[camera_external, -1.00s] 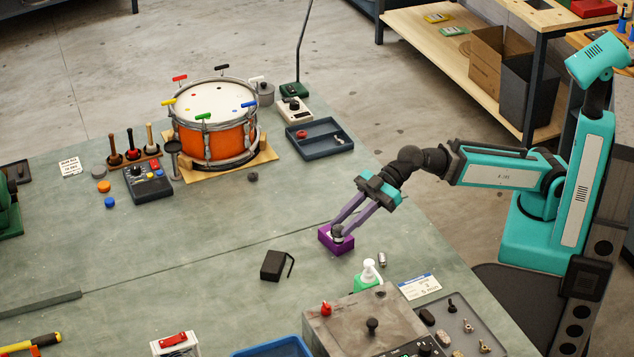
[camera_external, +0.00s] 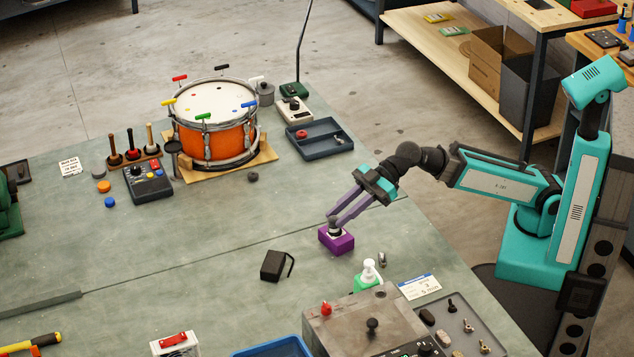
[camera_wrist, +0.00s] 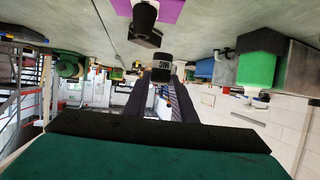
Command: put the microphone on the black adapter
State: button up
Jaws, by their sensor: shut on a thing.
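The microphone (camera_external: 334,226) is a small dark cylinder between my fingertips. In the wrist view the microphone (camera_wrist: 161,69) shows a "MIC" label. My gripper (camera_external: 331,216) is shut on it, just above a purple block (camera_external: 338,242) with a pale top. The purple block also shows at the top of the wrist view (camera_wrist: 166,9). A black box (camera_external: 272,265) with a thin bent rod lies left of the block and apart from it; it may be the black adapter. A dark blocky part (camera_wrist: 144,38) shows beside the microphone in the wrist view; I cannot tell what it is.
A white-and-green bottle (camera_external: 368,273) and a small metal cylinder (camera_external: 382,259) stand right of the purple block. A grey metal box (camera_external: 345,323) stands in front. The drum (camera_external: 214,142) and a blue-grey tray (camera_external: 319,153) are behind. The bench left of the black box is clear.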

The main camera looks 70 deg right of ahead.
jog(key=shift+w+a+r+p, duration=0.15)
jog(key=shift+a+r+p, duration=0.05)
jog(key=shift+p, duration=1)
jog(key=w+a+p, duration=0.1)
jog(key=p, duration=0.4)
jog(key=p, duration=0.8)
jog(key=shift+w+a+f, duration=0.15)
jog(key=shift+w, duration=0.2)
jog(key=p, duration=0.5)
send_over(284, 256)
jog(key=shift+f, duration=0.8)
jog(key=shift+b, duration=0.3)
jog(key=shift+f+p, duration=0.5)
jog(key=shift+f, duration=1.3)
jog(key=shift+f, duration=0.15)
